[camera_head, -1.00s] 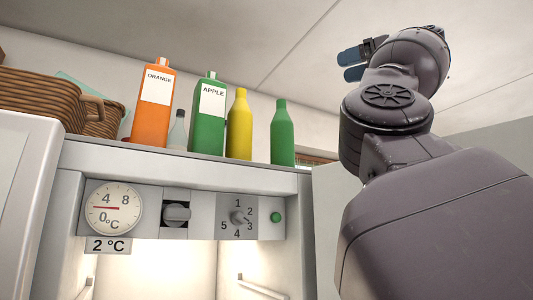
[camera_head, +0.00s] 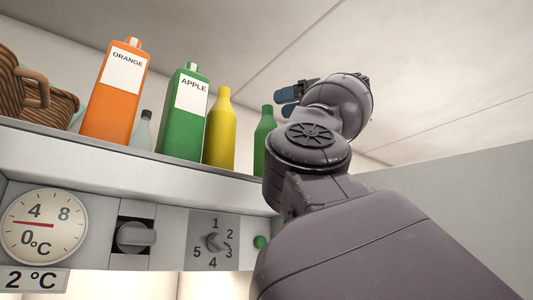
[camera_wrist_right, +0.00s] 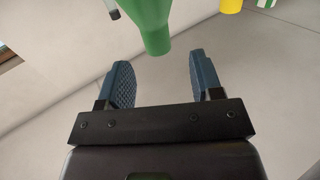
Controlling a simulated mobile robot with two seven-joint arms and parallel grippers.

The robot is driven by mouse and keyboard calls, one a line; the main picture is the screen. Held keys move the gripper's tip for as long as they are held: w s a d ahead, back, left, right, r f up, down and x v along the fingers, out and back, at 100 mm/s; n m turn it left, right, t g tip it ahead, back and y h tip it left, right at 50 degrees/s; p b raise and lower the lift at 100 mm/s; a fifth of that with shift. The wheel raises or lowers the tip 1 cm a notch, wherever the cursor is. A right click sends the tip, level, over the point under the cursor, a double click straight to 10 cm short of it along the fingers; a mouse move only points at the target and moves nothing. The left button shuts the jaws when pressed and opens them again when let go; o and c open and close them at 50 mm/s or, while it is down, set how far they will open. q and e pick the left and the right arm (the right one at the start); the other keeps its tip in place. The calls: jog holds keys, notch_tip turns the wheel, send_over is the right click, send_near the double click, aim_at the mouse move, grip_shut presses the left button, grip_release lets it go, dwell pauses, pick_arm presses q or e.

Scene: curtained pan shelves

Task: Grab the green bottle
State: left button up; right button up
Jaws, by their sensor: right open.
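The green bottle (camera_head: 263,140) stands upright on top of the fridge, at the right end of the row. My right arm partly covers it in the head view. In the right wrist view the green bottle (camera_wrist_right: 152,25) shows at the top, its neck pointing toward the gap between the fingers. My right gripper (camera_head: 288,96) is open and empty, up beside the bottle. In the right wrist view its two blue fingers (camera_wrist_right: 160,84) are spread apart, with the bottle's mouth just ahead of them. My left gripper is not in view.
A yellow bottle (camera_head: 220,135) stands close left of the green bottle. Further left are a green apple carton (camera_head: 184,130), a small clear bottle (camera_head: 143,131), an orange carton (camera_head: 112,100) and wicker baskets (camera_head: 30,95). The fridge panel (camera_head: 180,215) lies below.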

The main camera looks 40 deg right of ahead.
aim_at(268, 109)
jog(key=p+x, duration=0.1)
jog(key=x, duration=0.4)
jog(key=shift+w+f+p, duration=0.15)
jog(key=shift+w+p, duration=0.05)
jog(key=shift+p, duration=0.2)
jog(key=shift+s+d, duration=0.1)
jog(key=shift+d, duration=0.05)
jog(key=shift+c, duration=0.2)
grip_shut()
